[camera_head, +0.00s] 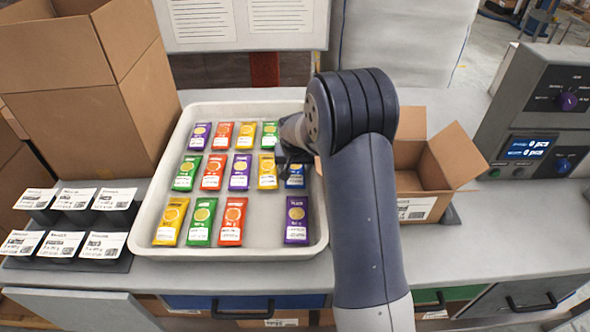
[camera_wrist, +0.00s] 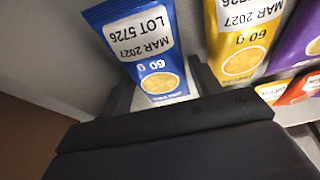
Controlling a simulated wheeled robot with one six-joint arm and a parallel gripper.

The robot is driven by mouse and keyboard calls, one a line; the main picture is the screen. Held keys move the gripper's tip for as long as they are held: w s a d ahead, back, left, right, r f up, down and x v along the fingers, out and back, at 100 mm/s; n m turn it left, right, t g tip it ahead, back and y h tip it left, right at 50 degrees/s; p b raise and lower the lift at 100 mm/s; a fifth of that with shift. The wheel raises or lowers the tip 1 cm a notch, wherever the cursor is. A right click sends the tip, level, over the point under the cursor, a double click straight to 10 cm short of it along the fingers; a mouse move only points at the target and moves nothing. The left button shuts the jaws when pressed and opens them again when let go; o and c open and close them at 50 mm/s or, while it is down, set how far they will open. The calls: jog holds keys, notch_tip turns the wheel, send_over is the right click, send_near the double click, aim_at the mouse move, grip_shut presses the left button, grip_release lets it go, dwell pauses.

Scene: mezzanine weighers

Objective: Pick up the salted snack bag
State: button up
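Several snack bags in purple, orange, yellow, green and blue lie in rows in a white tray (camera_head: 270,248). Their flavour names are too small to read, so I cannot tell which one is salted. My gripper (camera_head: 294,160) is low over the right end of the middle row, at a blue bag (camera_head: 295,183) that it partly hides. A yellow bag (camera_wrist: 240,45) lies just right of the fingers.
An open cardboard box (camera_head: 415,208) stands right of the tray, partly behind my arm. A tall carton (camera_head: 85,125) is at the left, with label cards (camera_head: 70,225) before it. A weigher console (camera_head: 540,110) is at the right.

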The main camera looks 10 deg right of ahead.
jog(key=c, duration=0.6)
jog(key=shift+w, duration=0.1)
